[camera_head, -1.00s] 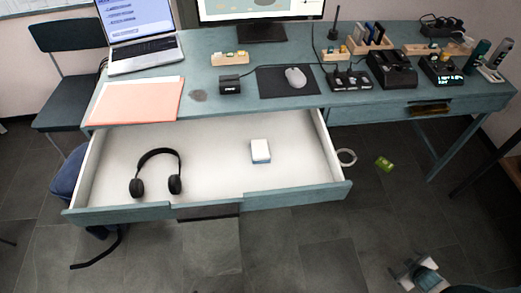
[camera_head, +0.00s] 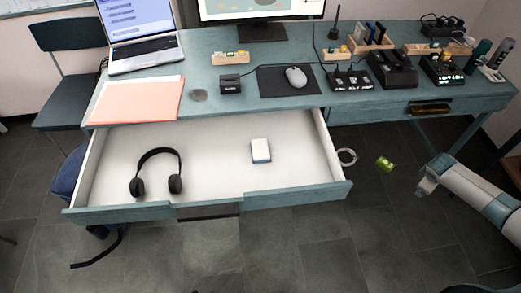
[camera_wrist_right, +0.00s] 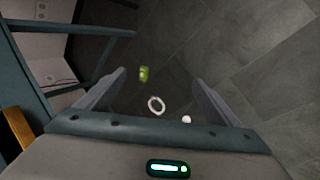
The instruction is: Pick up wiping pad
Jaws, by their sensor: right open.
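A small white pad with a blue lower layer (camera_head: 261,150), which looks like the wiping pad, lies in the open drawer (camera_head: 215,165), right of its middle. My right gripper (camera_head: 422,187) is in the head view, out to the right of the drawer and well apart from the pad. In the right wrist view my right gripper (camera_wrist_right: 160,92) has its two fingers spread with nothing between them, and the floor shows beyond. The pad does not show clearly in the right wrist view. My left gripper is not in view.
Black headphones (camera_head: 156,172) lie in the drawer's left part. The desk top (camera_head: 215,100) above holds a laptop (camera_head: 140,40), pink paper (camera_head: 137,101), a mouse (camera_head: 296,77) and chargers. A green item (camera_head: 384,164) and a white ring (camera_head: 347,156) are on the floor right of the drawer.

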